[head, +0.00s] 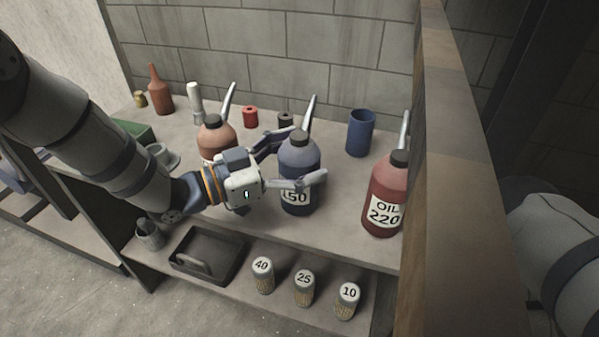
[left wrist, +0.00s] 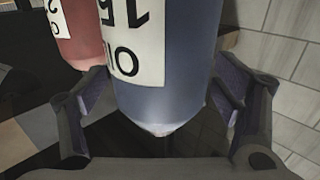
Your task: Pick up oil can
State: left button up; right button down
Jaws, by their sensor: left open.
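A blue oil can (head: 299,160) with a black cap and grey spout stands upright on the upper shelf; its label is partly hidden and shows "50". My left gripper (head: 304,157) is open, with one finger in front of the can and the other behind it. In the left wrist view the blue can (left wrist: 170,95) stands between the two spread fingers of the gripper (left wrist: 160,100), with gaps visible low at both sides. A red oil can (head: 386,190) labelled "OIL 220" stands to the right. A brown oil can (head: 215,135) stands behind my left gripper. My right gripper is out of view.
A blue cup (head: 360,133), a red spool (head: 250,117) and a terracotta bottle (head: 160,92) stand on the upper shelf (head: 342,210). A wooden post (head: 440,200) borders the right. The lower shelf holds a dark tray (head: 206,278) and numbered tins (head: 304,288).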

pick_arm(q)
jog(key=c, duration=1.4)
